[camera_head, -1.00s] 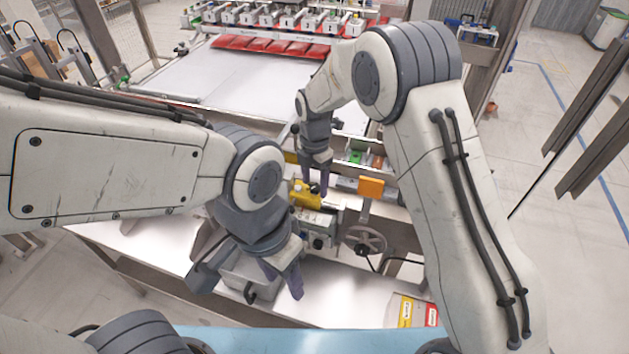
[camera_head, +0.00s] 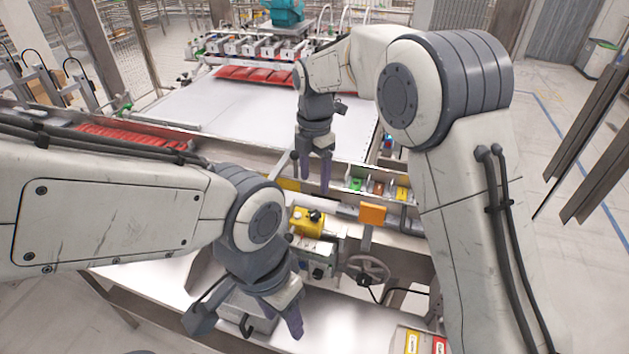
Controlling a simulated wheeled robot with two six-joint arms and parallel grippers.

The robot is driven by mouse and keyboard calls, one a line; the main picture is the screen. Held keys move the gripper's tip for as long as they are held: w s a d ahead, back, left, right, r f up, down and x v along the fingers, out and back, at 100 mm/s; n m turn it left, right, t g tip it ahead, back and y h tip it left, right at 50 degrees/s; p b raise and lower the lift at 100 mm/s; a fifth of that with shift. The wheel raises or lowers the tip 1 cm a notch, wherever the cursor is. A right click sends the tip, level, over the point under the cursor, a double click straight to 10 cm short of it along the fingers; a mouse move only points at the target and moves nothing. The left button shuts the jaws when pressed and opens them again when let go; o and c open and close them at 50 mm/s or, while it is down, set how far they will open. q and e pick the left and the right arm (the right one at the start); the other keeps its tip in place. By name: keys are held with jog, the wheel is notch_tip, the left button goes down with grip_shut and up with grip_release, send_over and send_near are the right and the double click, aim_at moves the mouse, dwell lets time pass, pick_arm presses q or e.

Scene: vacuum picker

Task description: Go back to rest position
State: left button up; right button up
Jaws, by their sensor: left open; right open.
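My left gripper (camera_head: 281,318) is the lower one. It is open, with its dark purple fingers pointing down over the metal bench (camera_head: 335,318), in front of a grey metal block (camera_head: 243,322) that it partly hides. My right gripper (camera_head: 315,186) is open and empty. Its fingers point down near the front rail of the machine, above and behind a yellow box with a black knob (camera_head: 306,224). I cannot tell whether the fingertips touch anything.
A handwheel (camera_head: 366,269) and an orange plate (camera_head: 372,215) stand right of the yellow box. Green, orange and yellow parts sit along the rail. Behind is a wide white table (camera_head: 240,112) with red strips (camera_head: 275,78). Label cards (camera_head: 413,344) lie at the front edge.

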jog(key=s+r+m, duration=0.2)
jog(key=s+m, duration=0.3)
jog(key=s, duration=0.3)
jog(key=s+r+m, duration=0.2)
jog(key=s+m, duration=0.3)
jog(key=s, duration=0.4)
jog(key=s+d+f+m, duration=0.2)
jog(key=s+m, duration=0.2)
jog(key=s, duration=0.3)
jog(key=s+d+f+m+y, duration=0.1)
jog(key=s+d+m, duration=0.2)
jog(key=s+m, duration=0.2)
jog(key=shift+s+f, duration=0.35)
jog(key=shift+s, duration=0.9)
